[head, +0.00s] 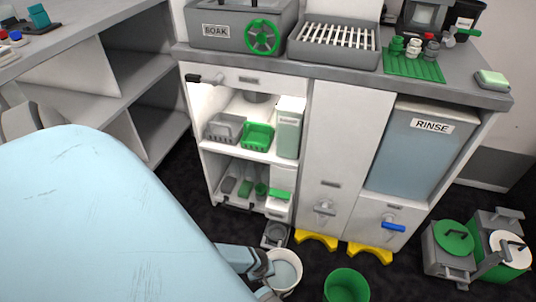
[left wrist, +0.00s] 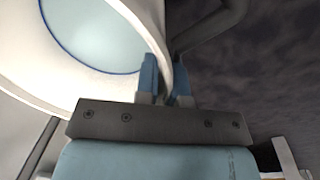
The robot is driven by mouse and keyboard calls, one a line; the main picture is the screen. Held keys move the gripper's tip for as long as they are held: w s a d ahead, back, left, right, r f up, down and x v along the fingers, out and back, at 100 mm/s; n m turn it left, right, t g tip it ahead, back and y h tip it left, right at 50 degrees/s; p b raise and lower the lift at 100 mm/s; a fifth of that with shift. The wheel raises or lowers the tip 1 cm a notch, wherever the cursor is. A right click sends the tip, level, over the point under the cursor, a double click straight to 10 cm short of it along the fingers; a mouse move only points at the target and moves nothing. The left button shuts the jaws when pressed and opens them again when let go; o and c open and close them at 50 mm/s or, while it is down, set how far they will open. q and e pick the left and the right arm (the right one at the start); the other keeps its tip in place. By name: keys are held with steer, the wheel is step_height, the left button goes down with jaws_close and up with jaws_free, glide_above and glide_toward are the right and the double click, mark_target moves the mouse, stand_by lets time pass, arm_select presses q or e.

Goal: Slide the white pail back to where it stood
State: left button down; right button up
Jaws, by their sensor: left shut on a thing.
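The white pail (head: 286,270) stands on the dark floor in front of the cabinet, with pale blue contents showing inside. My left gripper (head: 268,276) is at the pail's left side, shut on its rim. In the left wrist view the pail (left wrist: 110,75) fills the upper left, and the blue fingers of my left gripper (left wrist: 166,82) sit one on each side of its wall. My large pale blue arm link covers the lower left of the head view. My right gripper is not in view.
A green pail (head: 346,287) stands just right of the white pail. Yellow feet (head: 316,242) and a small grey item (head: 275,235) lie behind, at the cabinet base. A grey cart with green and white lids (head: 455,238) stands at the right. Dark floor between the green pail and cart is clear.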

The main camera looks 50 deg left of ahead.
arm_select(q)
steer(key=shift+s, duration=1.2)
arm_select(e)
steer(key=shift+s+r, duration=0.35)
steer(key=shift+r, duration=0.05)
arm_select(q)
steer(key=shift+d, duration=0.1)
steer(key=c, duration=1.1)
jaws_free()
steer(key=shift+w, duration=0.1)
steer(key=shift+c, duration=0.2)
arm_select(e)
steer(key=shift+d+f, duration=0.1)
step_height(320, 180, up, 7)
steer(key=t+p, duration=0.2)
steer(key=p, duration=0.4)
arm_select(q)
step_height(320, 180, up, 14)
steer(key=s+p, duration=0.1)
steer(key=p, duration=0.2)
steer(key=shift+a+f, duration=0.15)
steer(key=shift+a, duration=0.1)
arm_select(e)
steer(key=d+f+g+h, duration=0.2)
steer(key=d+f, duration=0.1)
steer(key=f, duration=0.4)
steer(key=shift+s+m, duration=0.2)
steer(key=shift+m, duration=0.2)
